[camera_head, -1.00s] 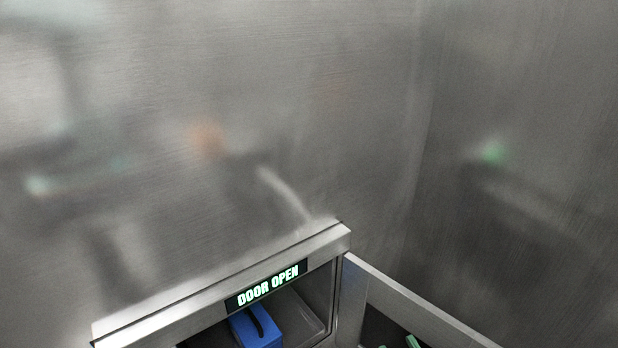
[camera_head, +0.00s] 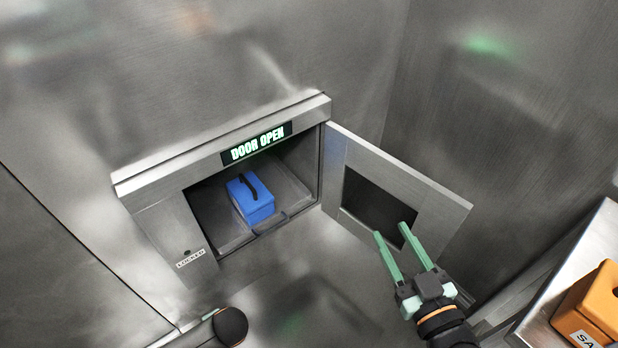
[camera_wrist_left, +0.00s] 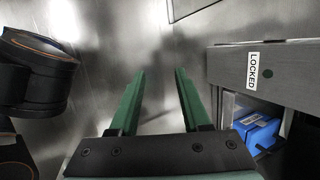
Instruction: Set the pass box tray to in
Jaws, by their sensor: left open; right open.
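The pass box (camera_head: 165,225) is set in the metal wall, with a lit "DOOR OPEN" sign above its opening. Its door (camera_head: 440,205) stands swung open to the right. The tray (camera_head: 238,241) lies inside the box, with a bar handle (camera_head: 270,224) at its front edge near the opening. A blue case (camera_head: 252,198) with a dark handle sits on the tray. My right gripper (camera_head: 391,238) is open and empty in front of the open door. My left gripper (camera_wrist_left: 157,75) is open and empty, left of the box front in the left wrist view; the blue case (camera_wrist_left: 255,132) shows there too.
A "LOCKED" label (camera_head: 190,259) is on the panel left of the opening. An orange box (camera_head: 590,305) stands on a metal surface (camera_head: 570,270) at the lower right. The open door juts out at the right of the opening.

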